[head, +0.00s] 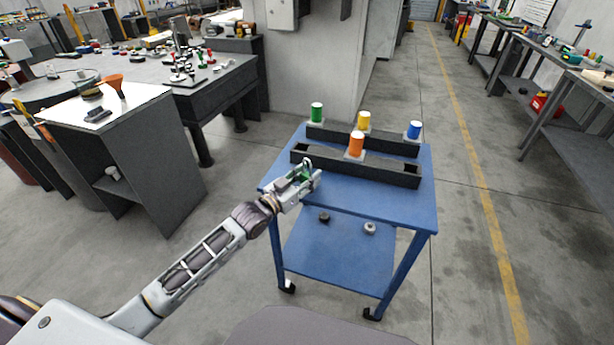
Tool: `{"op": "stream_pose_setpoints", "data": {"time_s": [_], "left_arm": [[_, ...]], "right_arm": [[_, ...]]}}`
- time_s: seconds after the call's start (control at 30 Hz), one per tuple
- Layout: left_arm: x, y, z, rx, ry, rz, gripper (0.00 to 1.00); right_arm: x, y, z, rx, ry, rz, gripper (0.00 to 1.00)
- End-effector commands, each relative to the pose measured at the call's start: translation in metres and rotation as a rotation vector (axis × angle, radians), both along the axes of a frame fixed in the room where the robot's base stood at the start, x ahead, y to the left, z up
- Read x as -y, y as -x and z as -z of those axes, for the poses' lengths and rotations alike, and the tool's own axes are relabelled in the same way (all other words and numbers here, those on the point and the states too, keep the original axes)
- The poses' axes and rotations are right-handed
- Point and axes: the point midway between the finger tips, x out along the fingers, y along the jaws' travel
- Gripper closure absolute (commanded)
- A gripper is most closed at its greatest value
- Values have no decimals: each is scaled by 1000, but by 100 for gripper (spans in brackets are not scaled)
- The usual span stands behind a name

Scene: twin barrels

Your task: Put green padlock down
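My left gripper (309,181) reaches in from the left to the front left corner of the blue cart's top (375,202). A small green padlock (305,172) with its pale shackle up shows at the fingers, which appear closed around it. The gripper hides part of the padlock's body. I cannot tell whether the padlock touches the cart top. My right gripper is out of view.
Two dark trays lie across the cart (390,175). Green (317,112), yellow (364,121), orange (356,144) and blue (414,130) cylinders stand at them. The cart's front top is clear. A white-topped cabinet (60,112) stands left; floor is free on the right.

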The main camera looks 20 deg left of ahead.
Motion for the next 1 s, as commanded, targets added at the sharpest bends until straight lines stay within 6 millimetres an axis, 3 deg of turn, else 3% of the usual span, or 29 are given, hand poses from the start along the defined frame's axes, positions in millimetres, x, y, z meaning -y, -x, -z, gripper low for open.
{"op": "stream_pose_setpoints", "data": {"time_s": [0.13, 0.57, 1.0], "left_arm": [[0, 0, 0, 0, 0, 0, 40], [0, 0, -3, 1, 0, 0, 40], [-10, 23, -2, -1, 0, 0, 40]], "right_arm": [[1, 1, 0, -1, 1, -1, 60], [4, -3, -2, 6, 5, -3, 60], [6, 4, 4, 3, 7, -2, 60]]}}
